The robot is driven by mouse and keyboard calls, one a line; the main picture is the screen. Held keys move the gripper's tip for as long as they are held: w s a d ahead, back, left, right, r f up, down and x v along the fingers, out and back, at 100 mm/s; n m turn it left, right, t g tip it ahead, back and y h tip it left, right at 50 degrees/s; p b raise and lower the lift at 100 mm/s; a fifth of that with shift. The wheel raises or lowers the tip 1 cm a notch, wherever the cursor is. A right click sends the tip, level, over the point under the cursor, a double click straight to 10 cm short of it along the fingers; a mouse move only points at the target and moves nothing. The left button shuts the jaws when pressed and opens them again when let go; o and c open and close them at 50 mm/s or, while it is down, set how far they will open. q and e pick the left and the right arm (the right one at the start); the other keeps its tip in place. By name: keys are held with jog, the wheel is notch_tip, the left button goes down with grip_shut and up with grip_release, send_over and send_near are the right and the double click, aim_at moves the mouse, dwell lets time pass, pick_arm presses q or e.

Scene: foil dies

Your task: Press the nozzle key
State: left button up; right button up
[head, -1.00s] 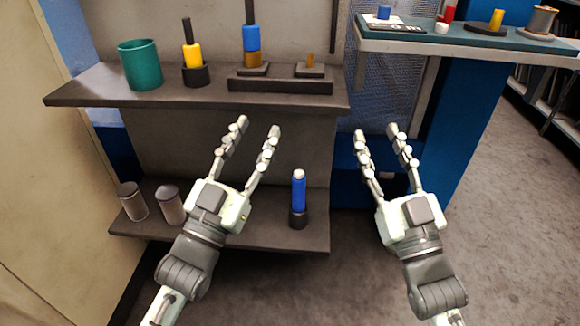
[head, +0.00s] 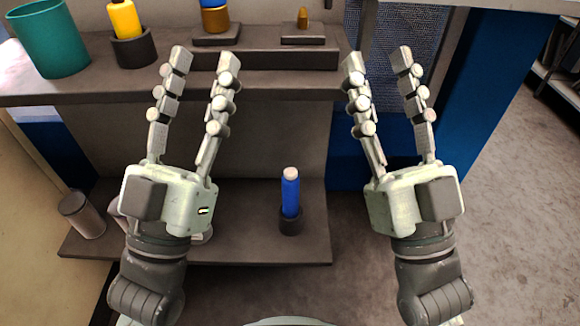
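No part is marked as the nozzle key, so I cannot tell which it is. On the upper shelf, a small brass peg (head: 303,19) stands on the right pad of a dark double base (head: 270,58). A blue and orange piece (head: 214,19) stands on the left pad, its top cut off by the frame. My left gripper (head: 203,58) is open and empty, its fingertips over the upper shelf in the picture, below the blue and orange piece. My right gripper (head: 378,60) is open and empty, to the right of the base.
The upper shelf (head: 120,88) also holds a teal cup (head: 50,40) and a yellow-handled tool (head: 124,20) in a dark holder. A counter edge is at top right.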

jog(key=shift+c, duration=0.4)
pick_arm(q)
jog(key=shift+h, duration=0.3)
pick_arm(e)
jog(key=shift+y, duration=0.3)
grip_shut()
dwell(0.4)
pick_arm(q)
grip_shut()
